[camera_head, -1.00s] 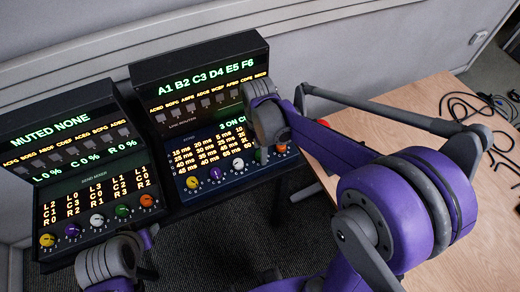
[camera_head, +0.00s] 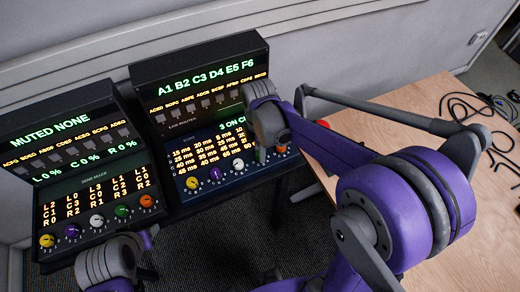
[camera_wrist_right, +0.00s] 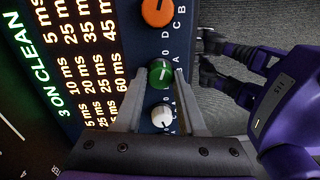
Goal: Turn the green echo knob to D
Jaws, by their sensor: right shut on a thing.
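The green echo knob (camera_wrist_right: 160,74) is on the lower panel of the right-hand console, between the orange knob (camera_wrist_right: 158,12) and the white knob (camera_wrist_right: 162,116). My right gripper (camera_wrist_right: 158,80) comes down over it, with one finger on each side, shut on it. The knob bears a pale pointer line; which letter it points at is hard to tell, as the fingers cover part of the scale. In the head view my right gripper (camera_head: 261,153) hides most of the green knob. My left gripper (camera_head: 146,237) is at lower left, its fingers not clear.
The echo panel also has a yellow knob (camera_head: 192,183) and a purple knob (camera_head: 215,174). Its screen (camera_wrist_right: 85,60) lists times in ms. A second console (camera_head: 75,135) with its own coloured knobs stands to the left. A wooden table (camera_head: 455,95) with dark cables is at right.

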